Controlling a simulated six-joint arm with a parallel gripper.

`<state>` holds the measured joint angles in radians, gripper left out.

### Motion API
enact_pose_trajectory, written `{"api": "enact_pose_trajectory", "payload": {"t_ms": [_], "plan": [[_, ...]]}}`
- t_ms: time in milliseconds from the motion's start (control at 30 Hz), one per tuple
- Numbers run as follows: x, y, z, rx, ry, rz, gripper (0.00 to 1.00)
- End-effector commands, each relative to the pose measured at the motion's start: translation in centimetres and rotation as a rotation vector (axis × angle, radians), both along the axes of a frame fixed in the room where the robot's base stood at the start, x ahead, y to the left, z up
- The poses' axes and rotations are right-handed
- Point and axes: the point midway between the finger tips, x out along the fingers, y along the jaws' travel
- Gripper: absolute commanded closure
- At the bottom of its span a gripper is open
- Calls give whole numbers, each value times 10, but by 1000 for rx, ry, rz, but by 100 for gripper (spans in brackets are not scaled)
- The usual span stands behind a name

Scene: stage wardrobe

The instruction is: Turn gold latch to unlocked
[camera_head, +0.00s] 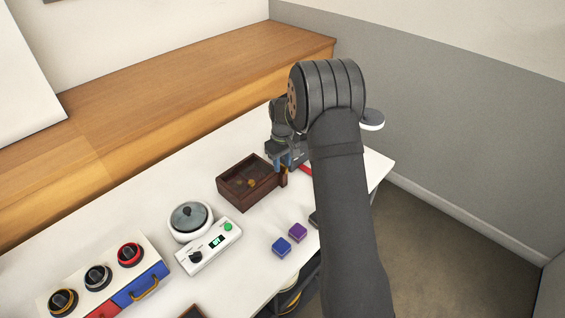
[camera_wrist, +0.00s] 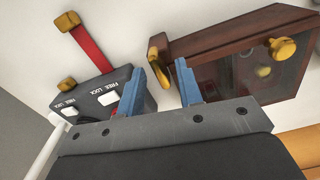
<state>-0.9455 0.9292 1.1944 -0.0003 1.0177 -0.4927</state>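My gripper (camera_wrist: 153,63) is open, with two blue fingers apart; in the head view (camera_head: 281,162) it is beside the right end of a dark brown wooden box (camera_head: 238,172). The box also shows in the wrist view (camera_wrist: 205,45). A gold piece (camera_wrist: 157,48) on the box's near end appears between my fingertips; I cannot tell if they touch it. A round gold knob (camera_wrist: 282,48) sits on the box's glass top. A grey block (camera_wrist: 95,88) has two "FREE LOCK" labels, and a red bar (camera_wrist: 87,49) with gold ends. Which gold part is the latch is unclear.
On the white table (camera_head: 262,218) are a round lidded pot (camera_head: 190,216), a white scale-like device (camera_head: 208,248), blue (camera_head: 281,247) and purple (camera_head: 298,232) cubes, and a panel of knobs (camera_head: 98,275). A wooden ledge (camera_head: 150,110) runs behind. My arm hides the table's right part.

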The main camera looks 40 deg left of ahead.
Motion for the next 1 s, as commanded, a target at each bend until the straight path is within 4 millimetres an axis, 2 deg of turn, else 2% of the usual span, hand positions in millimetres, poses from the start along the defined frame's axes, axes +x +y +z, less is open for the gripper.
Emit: {"api": "enact_pose_trajectory", "payload": {"t_ms": [233, 267, 400, 433, 600, 1000], "plan": [[0, 0, -1, 0, 0, 0, 67], [0, 0, -1, 0, 0, 0, 71], [0, 0, -1, 0, 0, 0, 99], [0, 0, -1, 0, 0, 0, 100], [0, 0, -1, 0, 0, 7, 100], [0, 0, -1, 0, 0, 150, 100]]}}
